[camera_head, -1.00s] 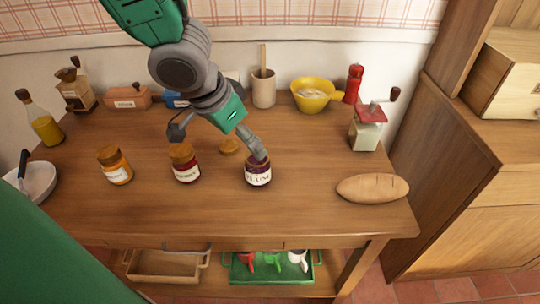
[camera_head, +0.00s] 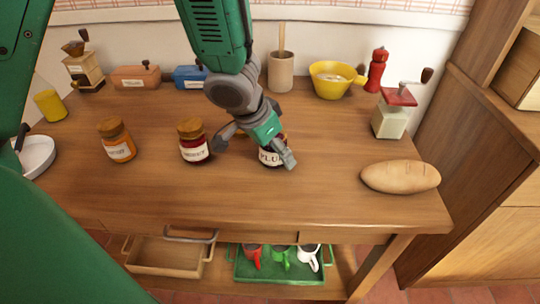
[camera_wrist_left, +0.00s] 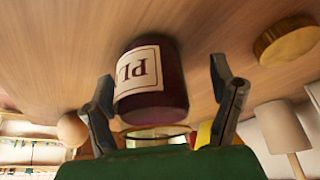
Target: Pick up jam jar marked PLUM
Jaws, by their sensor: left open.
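The jam jar marked PLUM (camera_head: 269,158) stands upright on the wooden table, dark purple with a white label. My left gripper (camera_head: 256,148) is open around it, partly hiding the jar and label in the head view. In the left wrist view the jar (camera_wrist_left: 165,78) appears upside down between the two spread fingers (camera_wrist_left: 166,98), with gaps on both sides. It has no wooden lid on; a clear glass rim shows at its mouth. A loose round wooden lid (camera_wrist_left: 287,41) lies on the table beside it. My right gripper is not in view.
A dark red jar (camera_head: 193,149) with a wooden lid stands just left of the gripper, an orange jar (camera_head: 120,150) further left. A bread loaf (camera_head: 400,177) lies right. A yellow bowl (camera_head: 331,82) and wooden cup (camera_head: 281,74) stand behind. The table front is clear.

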